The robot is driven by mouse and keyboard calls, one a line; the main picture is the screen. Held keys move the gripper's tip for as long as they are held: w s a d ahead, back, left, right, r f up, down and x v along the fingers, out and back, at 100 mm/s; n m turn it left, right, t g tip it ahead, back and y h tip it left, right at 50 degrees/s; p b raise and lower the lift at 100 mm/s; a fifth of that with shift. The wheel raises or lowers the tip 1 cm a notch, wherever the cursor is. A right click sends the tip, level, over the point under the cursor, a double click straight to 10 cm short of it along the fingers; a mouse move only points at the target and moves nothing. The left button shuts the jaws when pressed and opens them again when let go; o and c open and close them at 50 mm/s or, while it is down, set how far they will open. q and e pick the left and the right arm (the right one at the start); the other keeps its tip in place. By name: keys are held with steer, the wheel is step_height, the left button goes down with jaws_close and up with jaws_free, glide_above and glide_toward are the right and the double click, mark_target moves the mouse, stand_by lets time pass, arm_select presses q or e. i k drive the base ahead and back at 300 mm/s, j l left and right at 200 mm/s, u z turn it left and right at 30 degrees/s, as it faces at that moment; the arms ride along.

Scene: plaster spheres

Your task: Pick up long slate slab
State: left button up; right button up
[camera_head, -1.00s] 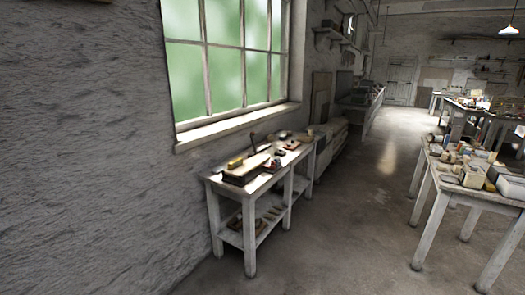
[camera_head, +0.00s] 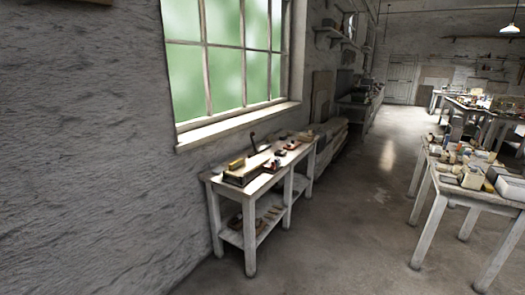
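I cannot make out a long slate slab for certain; the items on the tables are too small to tell. A narrow white workbench (camera_head: 216,183) stands against the wall below the window. On it are a box-like block (camera_head: 242,177) with a yellow item on top, a dark upright handle and several small things. Its lower shelf holds several flat pieces, too small to identify. Neither of my grippers is in view.
A second table (camera_head: 482,197) at the right carries many small items and a pale box (camera_head: 510,187). Further tables and a long counter (camera_head: 358,110) stand at the back. The concrete floor (camera_head: 345,215) between the bench and the right table is clear.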

mark_target(262, 148)
steer(key=i+j+z, duration=0.15)
steer(key=i, duration=0.2)
steer(key=i+z, duration=0.35)
steer(key=i+j+z, duration=0.3)
steer(key=i, duration=0.2)
steer(key=i+z, duration=0.3)
steer(key=i, duration=0.5)
steer(key=i+z, duration=0.1)
steer(key=i, duration=1.5)
steer(key=i+l+u, duration=0.2)
steer(key=i, duration=0.6)
steer(key=i+u, duration=0.5)
steer(key=i, duration=0.3)
steer(key=i+u, duration=0.25)
steer(key=u, duration=0.2)
steer(key=i+l+u, duration=0.1)
steer(key=i+u, duration=0.15)
steer(key=u, duration=0.2)
